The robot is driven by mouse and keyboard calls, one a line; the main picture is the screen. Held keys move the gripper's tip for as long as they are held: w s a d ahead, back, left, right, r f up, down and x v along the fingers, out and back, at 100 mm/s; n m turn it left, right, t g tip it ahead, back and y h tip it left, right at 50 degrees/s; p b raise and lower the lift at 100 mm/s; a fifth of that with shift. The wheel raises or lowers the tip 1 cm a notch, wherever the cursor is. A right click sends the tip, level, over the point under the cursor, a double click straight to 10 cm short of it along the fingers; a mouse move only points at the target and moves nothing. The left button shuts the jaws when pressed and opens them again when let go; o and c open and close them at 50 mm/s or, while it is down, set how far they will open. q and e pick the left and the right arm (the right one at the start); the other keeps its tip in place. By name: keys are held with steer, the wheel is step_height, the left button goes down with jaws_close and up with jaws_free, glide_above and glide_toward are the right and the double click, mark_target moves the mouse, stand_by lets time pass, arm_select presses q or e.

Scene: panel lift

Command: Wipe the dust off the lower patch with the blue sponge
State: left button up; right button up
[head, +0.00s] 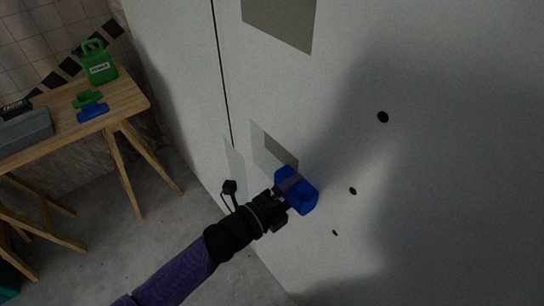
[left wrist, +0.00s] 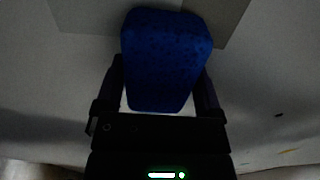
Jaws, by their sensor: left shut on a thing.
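My left gripper (head: 284,198) is shut on the blue sponge (head: 304,193) and holds it at the white panel, over the lower right corner of the lower patch. The sponge fills the space between the fingers in the left wrist view (left wrist: 164,60). The lower patch (head: 260,133) is a grey-green square on the panel, with a paler area inside it; part of it is hidden behind the sponge. I cannot tell whether the sponge touches the panel. The upper patch (head: 280,20) is a larger grey square higher on the panel. My right gripper is not in view.
The white panel (head: 440,170) has several dark holes and a dark vertical seam. A wooden table (head: 128,96) stands at the left with a green container (head: 99,64), a green item (head: 87,99), a blue item (head: 92,113) and a grey box (head: 26,130). Floor between is clear.

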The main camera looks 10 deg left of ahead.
arm_select(q)
steer(key=shift+s+d, duration=0.2)
steer(key=shift+d, duration=0.1)
steer(key=w+a+b, duration=0.1)
steer(key=w+a, duration=0.1)
steer(key=a, duration=0.1)
steer(key=w+a+b, duration=0.1)
steer(key=w+a, duration=0.1)
steer(key=a, duration=0.1)
steer(key=w+a+b, duration=0.1)
steer(key=w+a, duration=0.2)
steer(key=shift+w+a+f+b, duration=0.1)
steer(key=shift+f+b, duration=0.1)
steer(key=shift+b, duration=0.2)
steer(key=shift+w+a+r, duration=0.15)
steer(key=shift+w+a, duration=0.15)
steer(key=shift+a, duration=0.05)
steer(key=shift+r, duration=0.1)
steer(key=shift+s, duration=0.1)
steer(key=p, duration=0.2)
glide_toward(266, 150)
steer(key=shift+s, duration=0.15)
